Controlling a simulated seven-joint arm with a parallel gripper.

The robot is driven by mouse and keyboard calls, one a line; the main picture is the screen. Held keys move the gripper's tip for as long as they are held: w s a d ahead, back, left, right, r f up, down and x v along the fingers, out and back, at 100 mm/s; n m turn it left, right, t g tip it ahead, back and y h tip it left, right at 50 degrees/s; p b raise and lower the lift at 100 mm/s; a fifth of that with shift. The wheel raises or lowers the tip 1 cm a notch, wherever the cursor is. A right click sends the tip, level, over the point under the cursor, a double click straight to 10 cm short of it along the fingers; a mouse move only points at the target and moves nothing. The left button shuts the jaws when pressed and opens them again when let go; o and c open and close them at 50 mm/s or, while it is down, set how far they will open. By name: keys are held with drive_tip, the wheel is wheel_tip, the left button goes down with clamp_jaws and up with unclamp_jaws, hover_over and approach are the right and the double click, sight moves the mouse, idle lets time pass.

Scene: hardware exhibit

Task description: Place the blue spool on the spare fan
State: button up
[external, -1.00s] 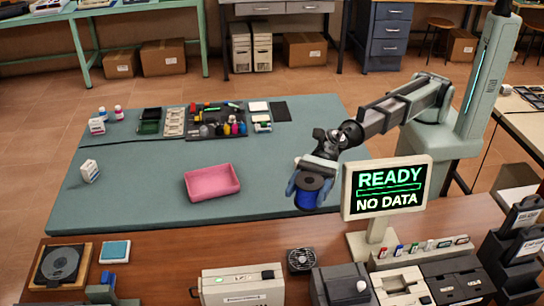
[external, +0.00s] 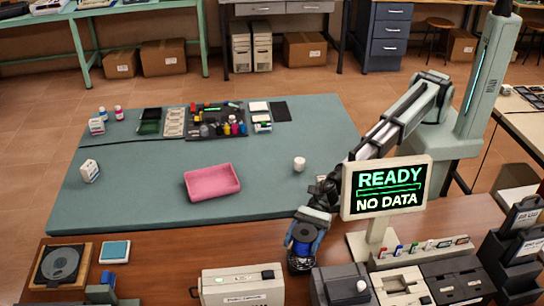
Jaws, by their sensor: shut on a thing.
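My gripper (external: 304,238) is shut on the blue spool (external: 302,247), which has a dark top flange and looks upright. It holds the spool over the near brown table, directly above or on the spare fan (external: 300,267), a small black square unit. The spool and gripper cover most of the fan, so I cannot tell whether the spool touches it.
A display screen (external: 387,188) stands just right of my gripper. A beige box (external: 242,286) and a dark grey device (external: 341,286) flank the fan. A pink tray (external: 212,182) and a white cylinder (external: 299,163) rest on the green mat (external: 130,205).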

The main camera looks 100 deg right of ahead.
sight(302, 252)
drive_tip(key=shift+f, duration=2.2)
drive_tip(key=shift+f, duration=0.1)
drive_tip(key=o, duration=1.5)
drive_tip(key=v, duration=1.2)
